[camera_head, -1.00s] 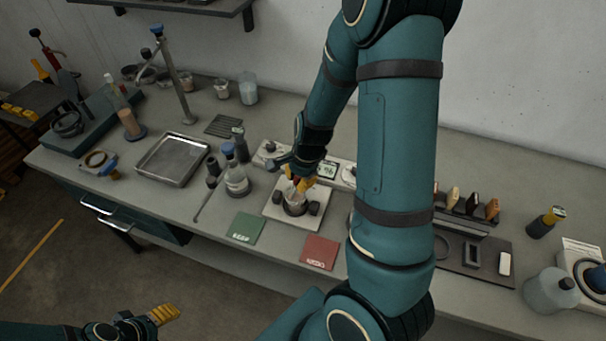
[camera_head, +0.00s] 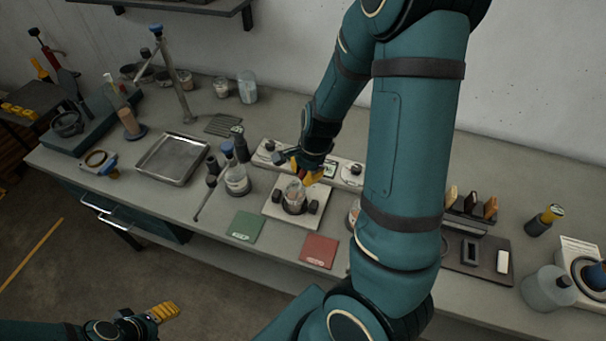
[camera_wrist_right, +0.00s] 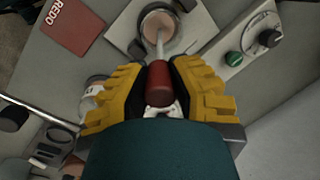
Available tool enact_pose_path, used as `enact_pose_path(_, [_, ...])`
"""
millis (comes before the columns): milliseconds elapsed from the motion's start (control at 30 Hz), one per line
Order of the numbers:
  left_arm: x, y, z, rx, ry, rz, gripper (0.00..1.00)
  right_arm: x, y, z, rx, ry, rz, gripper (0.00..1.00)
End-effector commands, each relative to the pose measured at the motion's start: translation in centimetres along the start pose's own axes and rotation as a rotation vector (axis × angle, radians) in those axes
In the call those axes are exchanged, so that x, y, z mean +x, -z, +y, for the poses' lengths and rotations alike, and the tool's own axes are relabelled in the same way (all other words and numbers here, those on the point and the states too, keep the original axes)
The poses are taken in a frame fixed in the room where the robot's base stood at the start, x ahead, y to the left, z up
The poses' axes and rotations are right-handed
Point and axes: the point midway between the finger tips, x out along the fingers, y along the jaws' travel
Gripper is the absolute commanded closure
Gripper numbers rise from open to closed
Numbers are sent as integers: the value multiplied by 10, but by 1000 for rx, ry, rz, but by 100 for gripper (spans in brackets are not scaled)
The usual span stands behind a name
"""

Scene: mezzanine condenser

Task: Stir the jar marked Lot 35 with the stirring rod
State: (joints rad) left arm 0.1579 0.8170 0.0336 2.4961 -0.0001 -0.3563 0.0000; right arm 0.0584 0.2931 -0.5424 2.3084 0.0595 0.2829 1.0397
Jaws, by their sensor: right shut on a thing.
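My right gripper (camera_head: 305,170) is shut on the red handle of the stirring rod (camera_wrist_right: 159,85). The rod's pale shaft points at a clear round jar with brownish contents (camera_wrist_right: 150,22), and its far end appears inside the mouth. In the head view this jar (camera_head: 294,197) stands on a pale square stand with dark knobs, just below the gripper. I cannot read a lot number on it. Another jar (camera_wrist_right: 92,88) shows partly behind the gripper's left finger. My left gripper (camera_head: 162,312) is over the floor at lower left; its opening is unclear.
A green card (camera_head: 246,227) and a red REDO card (camera_head: 319,251) lie in front of the stand. A blue-capped flask (camera_head: 237,181) and a metal tray (camera_head: 172,160) stand to its left. A panel with knobs (camera_wrist_right: 250,38) is close behind the stand.

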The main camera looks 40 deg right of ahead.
Motion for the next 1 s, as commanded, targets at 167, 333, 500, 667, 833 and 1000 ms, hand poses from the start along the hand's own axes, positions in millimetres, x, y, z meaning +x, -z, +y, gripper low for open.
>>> enact_pose_path(167, [0, 0, 0, 0, 0, 0, 41, -14, 0, -1, -2, 3, 0, 100])
enact_pose_path(333, [0, 0, 0, 0, 0, 0, 41, -26, 0, -1, -2, 2, -1, 100])
enact_pose_path(500, [0, 0, 0, 0, 0, 0, 41, -38, 0, -1, -2, 2, -1, 100])
enact_pose_path(667, [0, 0, 0, 0, 0, 0, 41, -49, 0, -1, -2, 1, -1, 100])
enact_pose_path(833, [0, 0, 0, 0, 0, 0, 41, -53, 1, 0, 0, 1, 0, 100])
enact_pose_path(1000, [0, 0, 0, 0, 0, 0, 41, -53, 1, 0, 0, 0, 0, 100])
